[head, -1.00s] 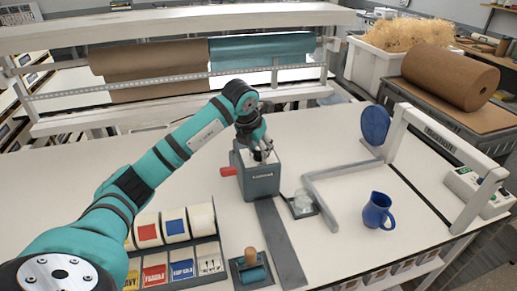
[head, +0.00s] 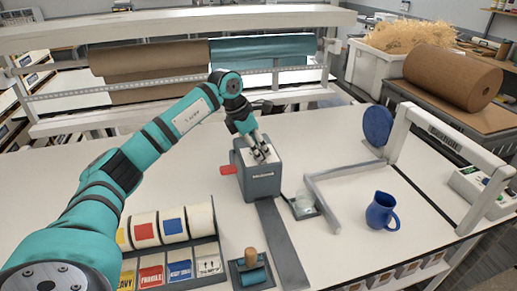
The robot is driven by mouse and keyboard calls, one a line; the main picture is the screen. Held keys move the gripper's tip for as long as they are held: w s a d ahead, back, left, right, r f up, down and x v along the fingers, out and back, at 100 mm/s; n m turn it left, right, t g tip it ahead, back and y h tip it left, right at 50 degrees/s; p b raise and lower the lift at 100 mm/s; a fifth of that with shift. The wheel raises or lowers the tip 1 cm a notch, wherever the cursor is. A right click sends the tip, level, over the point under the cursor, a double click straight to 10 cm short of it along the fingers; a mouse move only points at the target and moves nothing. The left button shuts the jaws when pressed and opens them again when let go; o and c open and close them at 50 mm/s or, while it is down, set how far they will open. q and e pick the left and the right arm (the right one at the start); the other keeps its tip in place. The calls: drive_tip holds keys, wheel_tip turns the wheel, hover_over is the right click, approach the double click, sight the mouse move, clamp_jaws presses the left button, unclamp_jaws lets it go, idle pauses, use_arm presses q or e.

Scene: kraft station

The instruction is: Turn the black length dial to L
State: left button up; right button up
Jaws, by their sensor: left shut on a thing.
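A grey dispenser box (head: 260,181) with a pale top and a red tab (head: 228,170) on its left side stands mid-table. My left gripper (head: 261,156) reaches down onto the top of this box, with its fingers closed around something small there. The black length dial is not clearly visible; the fingers cover that spot, and the letter marks are too small to read. My right gripper is not in view.
A blue jug (head: 381,211) and a grey L-shaped bar (head: 335,190) are to the right. A wooden-handled roller (head: 250,262) and a rack of label rolls (head: 215,246) are in front. A dark strip (head: 281,244) runs forward from the box.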

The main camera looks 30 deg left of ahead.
use_arm(q)
drive_tip(key=m, duration=0.2)
drive_tip(key=m+g+h, duration=0.1)
drive_tip(key=m, duration=0.2)
drive_tip(key=shift+w+a+r+m+g, duration=0.1)
drive_tip(key=shift+w+m+g, duration=0.05)
drive_tip(key=shift+m+g, duration=0.15)
drive_tip(key=shift+w+m+g+h, duration=0.1)
drive_tip(key=shift+m+g+h, duration=0.5)
drive_tip(key=shift+m, duration=1.4)
drive_tip(key=o, duration=1.1)
drive_tip(key=shift+o, duration=0.2)
drive_tip(key=v, duration=1.2)
drive_tip(key=shift+w+d+y, duration=0.25)
drive_tip(key=shift+y, duration=0.05)
